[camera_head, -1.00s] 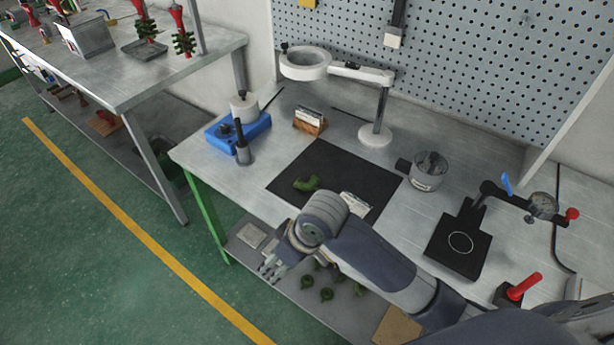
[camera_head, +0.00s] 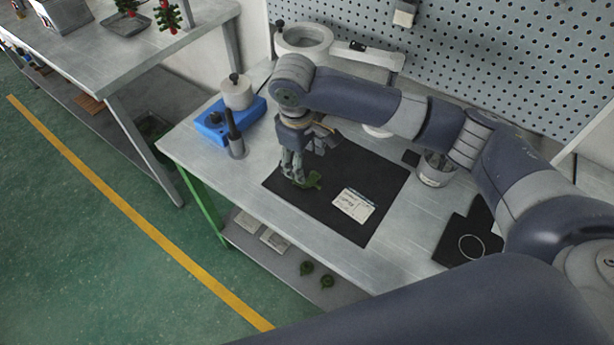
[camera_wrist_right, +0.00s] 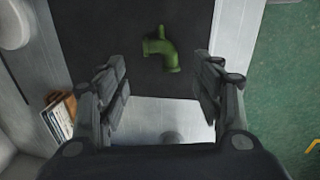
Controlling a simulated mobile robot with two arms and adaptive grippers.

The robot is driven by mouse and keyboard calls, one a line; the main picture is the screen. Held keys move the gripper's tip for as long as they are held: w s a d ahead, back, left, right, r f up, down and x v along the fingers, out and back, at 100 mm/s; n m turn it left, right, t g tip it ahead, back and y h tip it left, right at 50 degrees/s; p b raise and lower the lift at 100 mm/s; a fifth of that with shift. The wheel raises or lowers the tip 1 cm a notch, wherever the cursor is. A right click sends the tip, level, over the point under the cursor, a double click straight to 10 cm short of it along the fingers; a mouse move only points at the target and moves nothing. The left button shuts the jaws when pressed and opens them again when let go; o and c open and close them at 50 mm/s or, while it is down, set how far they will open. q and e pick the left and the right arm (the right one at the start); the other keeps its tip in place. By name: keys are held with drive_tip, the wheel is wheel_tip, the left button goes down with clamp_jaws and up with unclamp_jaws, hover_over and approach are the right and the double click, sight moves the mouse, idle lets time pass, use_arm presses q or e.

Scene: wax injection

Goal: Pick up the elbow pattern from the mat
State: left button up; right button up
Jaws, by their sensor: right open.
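The green elbow pattern (camera_head: 314,181) lies on the black mat (camera_head: 378,190), near the mat's left part. It also shows whole in the right wrist view (camera_wrist_right: 161,49), on the dark mat (camera_wrist_right: 140,85), with a small stub pointing up. My right gripper (camera_head: 297,176) points down beside the elbow pattern, partly in front of it in the head view. In the right wrist view its fingers (camera_wrist_right: 162,82) are spread wide with nothing between them, and the elbow pattern lies beyond the tips, between their lines. My left gripper is in neither view.
A white card (camera_head: 354,204) lies on the mat. A blue-based tool (camera_head: 216,130) and a dark upright tool (camera_head: 235,140) stand left of the mat. A clear cup (camera_head: 432,172) and a black gauge plate (camera_head: 466,240) are to the right. A ring magnifier (camera_head: 303,38) stands behind.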

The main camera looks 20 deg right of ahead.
sight(309, 178)
drive_tip(key=shift+d+f, duration=0.1)
drive_tip(key=shift+f, duration=0.65)
drive_tip(key=shift+w+f, duration=0.1)
drive_tip(key=shift+f, duration=0.25)
drive_tip(key=shift+d+f, duration=0.15)
drive_tip(key=shift+f, duration=0.5)
drive_tip(key=f, duration=0.2)
drive_tip(key=f+p, duration=0.1)
drive_tip(key=shift+w+d+f, duration=0.1)
drive_tip(key=shift+d+f, duration=0.15)
drive_tip(key=shift+d, duration=0.05)
drive_tip(key=shift+f, duration=0.3)
drive_tip(key=shift+c, duration=0.3)
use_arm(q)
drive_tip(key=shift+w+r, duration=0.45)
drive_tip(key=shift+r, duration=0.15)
use_arm(e)
drive_tip(key=c, duration=0.8)
